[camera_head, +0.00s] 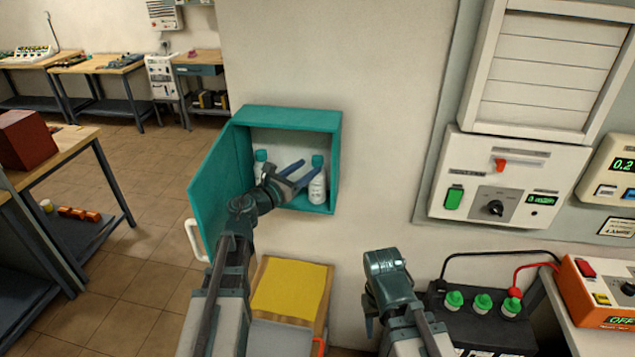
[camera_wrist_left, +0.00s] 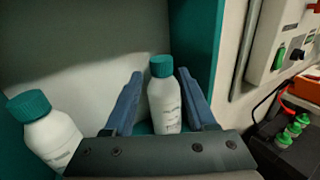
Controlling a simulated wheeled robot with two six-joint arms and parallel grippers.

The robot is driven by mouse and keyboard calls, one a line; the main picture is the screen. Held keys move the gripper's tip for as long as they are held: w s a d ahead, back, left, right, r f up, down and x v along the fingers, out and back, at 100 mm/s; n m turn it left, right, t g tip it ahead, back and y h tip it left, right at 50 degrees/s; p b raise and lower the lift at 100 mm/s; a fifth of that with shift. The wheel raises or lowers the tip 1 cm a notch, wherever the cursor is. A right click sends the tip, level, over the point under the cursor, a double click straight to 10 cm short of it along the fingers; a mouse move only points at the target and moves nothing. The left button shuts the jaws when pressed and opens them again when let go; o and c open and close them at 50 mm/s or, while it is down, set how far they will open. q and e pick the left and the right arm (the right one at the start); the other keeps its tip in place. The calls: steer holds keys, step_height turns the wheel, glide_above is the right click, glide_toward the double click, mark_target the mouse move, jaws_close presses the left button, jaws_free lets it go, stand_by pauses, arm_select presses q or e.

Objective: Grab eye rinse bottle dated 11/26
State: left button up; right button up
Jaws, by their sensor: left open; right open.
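Two white bottles with teal caps stand in an open teal wall cabinet (camera_head: 290,119). The right bottle (camera_head: 317,186) is near the cabinet's right wall. The left bottle (camera_head: 261,160) is partly hidden behind my left arm. My left gripper (camera_head: 300,173) is open, reaching into the cabinet with its fingers toward the right bottle. In the left wrist view the right bottle (camera_wrist_left: 164,100) shows between the two open fingers, and the left bottle (camera_wrist_left: 48,132) is outside them at the left. The date on each label is too small to read. My right gripper (camera_head: 370,322) is low, away from the cabinet.
The cabinet's teal door (camera_head: 214,186) stands open to the left. Below is a yellow-topped box (camera_head: 291,289). At right are a black battery with green caps (camera_head: 482,303), an orange charger (camera_head: 597,295) and a wall panel (camera_head: 510,180).

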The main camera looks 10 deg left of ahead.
mark_target(314, 165)
arm_select(q)
steer(key=shift+x, duration=2.6)
steer(key=shift+f, duration=0.1)
steer(key=shift+s, duration=0.1)
jaws_close()
